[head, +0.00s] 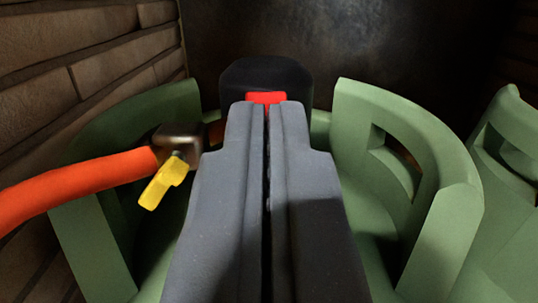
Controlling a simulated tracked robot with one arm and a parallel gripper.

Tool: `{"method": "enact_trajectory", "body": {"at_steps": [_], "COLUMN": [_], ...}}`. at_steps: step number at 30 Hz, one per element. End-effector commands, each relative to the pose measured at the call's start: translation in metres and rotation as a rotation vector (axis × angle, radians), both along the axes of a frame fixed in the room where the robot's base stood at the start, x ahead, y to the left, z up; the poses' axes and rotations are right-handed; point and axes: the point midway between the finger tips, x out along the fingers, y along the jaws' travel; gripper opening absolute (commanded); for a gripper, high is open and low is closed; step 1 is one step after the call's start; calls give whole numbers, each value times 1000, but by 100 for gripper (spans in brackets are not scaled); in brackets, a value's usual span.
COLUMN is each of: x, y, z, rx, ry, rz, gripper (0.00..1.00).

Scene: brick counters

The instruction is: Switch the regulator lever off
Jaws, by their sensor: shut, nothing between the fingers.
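The regulator's black knob or body (267,76) with a red part (266,98) shows just beyond my fingertips, at the centre of the head view. A yellow lever (163,183) hangs tilted from a dark metal fitting (178,140) to the left of my gripper. An orange hose (80,186) joins that fitting from the left. My gripper (266,108) is shut and empty, its fingers pointing forward. It is to the right of the yellow lever and apart from it in the picture. The fingers hide the lower part of the regulator.
A green collar (445,190) curves around the regulator on both sides, with another green part (515,140) at far right. A brick wall (80,60) stands close on the left. A dark panel (340,40) is behind.

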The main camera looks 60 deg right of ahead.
Motion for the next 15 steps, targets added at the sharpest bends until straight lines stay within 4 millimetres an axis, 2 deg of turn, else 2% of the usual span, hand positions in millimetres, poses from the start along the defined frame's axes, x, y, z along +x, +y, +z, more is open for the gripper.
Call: {"method": "enact_trajectory", "body": {"at_steps": [8, 15], "x": [-7, -12], "y": [16, 23], "z": [21, -3], "rx": [1, 0], "ry": [-1, 2], "rz": [-4, -5], "gripper": [0, 0]}}
